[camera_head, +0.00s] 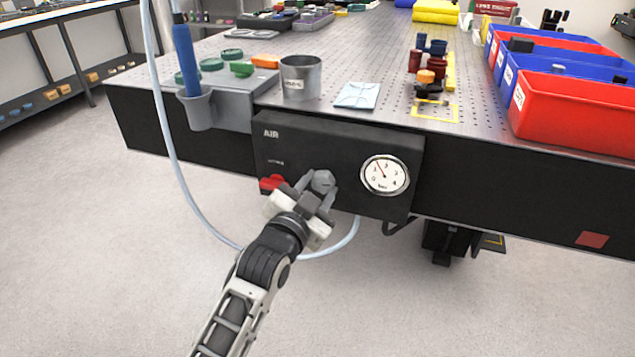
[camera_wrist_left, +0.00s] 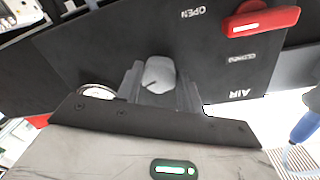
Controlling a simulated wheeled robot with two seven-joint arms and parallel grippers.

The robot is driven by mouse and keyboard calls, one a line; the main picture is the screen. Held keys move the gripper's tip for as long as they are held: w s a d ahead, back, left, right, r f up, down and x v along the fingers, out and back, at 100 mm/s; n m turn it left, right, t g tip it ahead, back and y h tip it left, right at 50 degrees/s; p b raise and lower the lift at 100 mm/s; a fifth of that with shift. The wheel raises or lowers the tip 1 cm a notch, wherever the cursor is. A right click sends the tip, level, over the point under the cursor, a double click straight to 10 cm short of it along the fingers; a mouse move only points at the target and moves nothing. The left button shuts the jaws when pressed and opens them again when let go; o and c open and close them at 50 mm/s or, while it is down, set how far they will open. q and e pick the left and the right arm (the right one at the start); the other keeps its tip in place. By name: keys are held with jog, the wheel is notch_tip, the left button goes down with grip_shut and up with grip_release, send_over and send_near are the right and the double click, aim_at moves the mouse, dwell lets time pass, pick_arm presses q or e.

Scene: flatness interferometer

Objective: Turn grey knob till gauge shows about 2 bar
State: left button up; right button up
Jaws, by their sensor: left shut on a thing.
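The grey knob (camera_head: 323,181) sits on the front of the black AIR panel (camera_head: 290,150). My left gripper (camera_head: 320,188) is shut on it, one finger on each side. The round white gauge (camera_head: 385,175) is right of the knob. Its needle leans up and left, seemingly between 1 and 2; the exact reading is too small to tell. In the wrist view the gauge (camera_wrist_left: 97,91) is mostly hidden by the gripper body. My right gripper is not in view.
A red lever (camera_head: 272,183) is just left of the knob, close to my gripper. A pale hose (camera_head: 165,130) loops below the panel.

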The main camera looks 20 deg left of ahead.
pick_arm(q)
jog(key=o, duration=1)
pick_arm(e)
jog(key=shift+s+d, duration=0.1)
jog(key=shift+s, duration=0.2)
pick_arm(q)
jog(key=shift+s, duration=0.4)
jog(key=s, duration=0.5)
jog(key=s+a, duration=0.1)
jog(key=s, duration=0.4)
jog(key=s+p, duration=0.1)
jog(key=s, duration=0.4)
jog(key=shift+a, duration=0.3)
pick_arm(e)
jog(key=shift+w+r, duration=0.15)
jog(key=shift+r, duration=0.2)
